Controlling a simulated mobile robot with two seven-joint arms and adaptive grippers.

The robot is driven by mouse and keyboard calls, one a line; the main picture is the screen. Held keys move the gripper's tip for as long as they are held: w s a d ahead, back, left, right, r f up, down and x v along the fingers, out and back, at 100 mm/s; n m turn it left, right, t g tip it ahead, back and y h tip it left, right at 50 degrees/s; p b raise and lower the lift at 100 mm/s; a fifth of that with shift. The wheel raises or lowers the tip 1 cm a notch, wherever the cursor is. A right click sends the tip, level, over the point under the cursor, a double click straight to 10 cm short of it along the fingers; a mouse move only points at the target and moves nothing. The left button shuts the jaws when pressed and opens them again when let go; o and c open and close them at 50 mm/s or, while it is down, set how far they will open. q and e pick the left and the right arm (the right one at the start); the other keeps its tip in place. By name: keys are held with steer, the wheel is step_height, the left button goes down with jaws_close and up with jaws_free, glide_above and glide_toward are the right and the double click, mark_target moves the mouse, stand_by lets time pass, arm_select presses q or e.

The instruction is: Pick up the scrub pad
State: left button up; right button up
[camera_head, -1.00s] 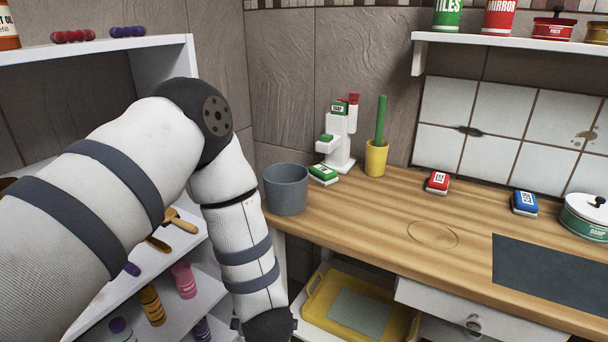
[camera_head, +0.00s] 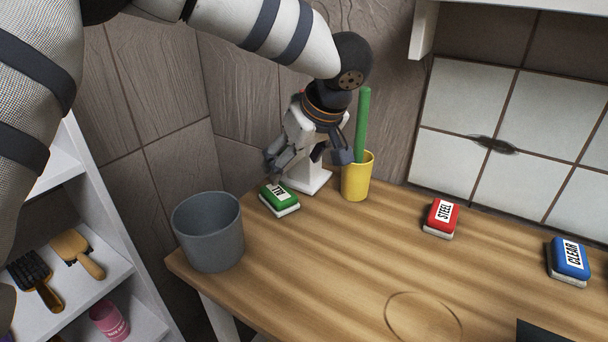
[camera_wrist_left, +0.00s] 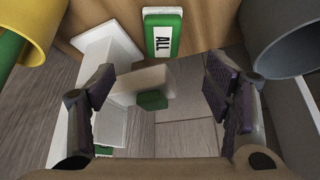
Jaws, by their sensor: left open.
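Three scrub pads with white undersides lie on the wooden counter (camera_head: 310,265). The green pad (camera_head: 279,198) is at the back left, between the bucket and the white stand; its label reads ALL in the left wrist view (camera_wrist_left: 162,35). The red pad (camera_head: 440,217) marked STEEL is right of the yellow cup, and the blue pad (camera_head: 568,258) marked CLEAR is farther right. My left gripper (camera_head: 308,155) is open, pointing down in front of the white stand (camera_head: 310,178) and partly hiding it. In the left wrist view, the green pad is beyond the open fingers (camera_wrist_left: 160,88), untouched.
A grey bucket (camera_head: 209,235) stands left of the green pad. A yellow cup (camera_head: 356,178) with a green stick stands right of the stand. A shelf unit (camera_head: 75,295) with brushes is at the left. The counter's middle is clear.

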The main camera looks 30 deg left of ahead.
mark_target(279, 192)
arm_select(q)
steer(key=x, duration=1)
steer(key=shift+s+a+f+b, duration=0.2)
steer(key=shift+a+f+b, duration=0.1)
steer(key=shift+b, duration=0.1)
steer(key=shift+w+a+f, duration=0.15)
steer(key=shift+a+f, duration=0.05)
steer(key=shift+f, duration=0.05)
steer(key=c, duration=1.3)
arm_select(e)
steer(key=shift+s+f, duration=0.25)
steer(key=shift+s, duration=0.25)
steer(key=shift+s+f, duration=0.2)
steer(key=shift+s, duration=0.3)
arm_select(q)
steer(key=shift+r, duration=0.1)
